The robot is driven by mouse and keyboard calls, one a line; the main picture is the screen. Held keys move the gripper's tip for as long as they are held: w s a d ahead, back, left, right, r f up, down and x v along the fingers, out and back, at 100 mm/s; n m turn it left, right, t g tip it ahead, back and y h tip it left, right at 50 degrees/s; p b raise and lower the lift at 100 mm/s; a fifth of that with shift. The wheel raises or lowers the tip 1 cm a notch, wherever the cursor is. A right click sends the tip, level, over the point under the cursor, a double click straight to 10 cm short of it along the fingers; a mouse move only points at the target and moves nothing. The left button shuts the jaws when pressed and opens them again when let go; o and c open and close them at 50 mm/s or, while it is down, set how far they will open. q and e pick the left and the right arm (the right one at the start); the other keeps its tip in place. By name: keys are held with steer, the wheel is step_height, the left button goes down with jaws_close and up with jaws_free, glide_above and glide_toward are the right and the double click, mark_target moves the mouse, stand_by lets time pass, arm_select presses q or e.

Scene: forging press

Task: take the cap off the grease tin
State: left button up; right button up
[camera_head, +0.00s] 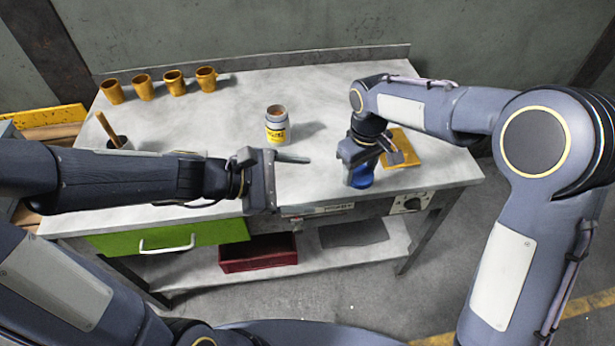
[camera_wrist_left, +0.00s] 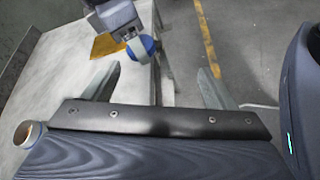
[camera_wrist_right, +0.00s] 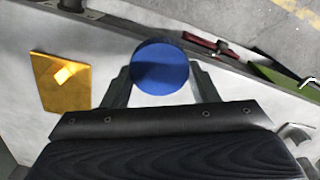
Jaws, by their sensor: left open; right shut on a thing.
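A blue round tin (camera_head: 361,177) is near the front right of the bench. My right gripper (camera_head: 368,155) is shut on it; in the right wrist view its flat round blue top (camera_wrist_right: 160,68) sits between the two fingers. I cannot tell the cap from the body. In the left wrist view the blue tin (camera_wrist_left: 148,46) shows past a finger of my right gripper. My left gripper (camera_head: 284,180) is open and empty, over the bench's front edge, left of the blue tin. A pale jar (camera_head: 277,131) with a yellow label and brownish top stands upright behind it.
Several yellow cups (camera_head: 173,82) line the back left. A dark pot (camera_head: 117,143) with a wooden handle stands at left. A yellow-orange pad (camera_head: 407,148) lies right of the blue tin. Below are a green drawer (camera_head: 215,233) and red tray (camera_head: 258,262). The bench's back middle is clear.

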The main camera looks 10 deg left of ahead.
mark_target(354, 178)
arm_select(q)
steer(key=w+d+f+n, duration=0.1)
steer(key=w+d+f, duration=0.1)
steer(key=w+d, duration=0.1)
steer(key=w+d+f+n, duration=0.2)
steer(key=w+d+f, duration=0.1)
steer(key=d, duration=0.1)
steer(key=w+d+f+n+t, duration=0.1)
steer(key=w+d+f+n, duration=0.1)
steer(key=w+d+f, duration=0.1)
steer(key=shift+d+f, duration=0.1)
steer(key=shift+d, duration=0.45)
steer(key=shift+s, duration=0.1)
steer(key=c, duration=1)
arm_select(e)
steer(key=o, duration=1.1)
steer(key=shift+o, duration=0.2)
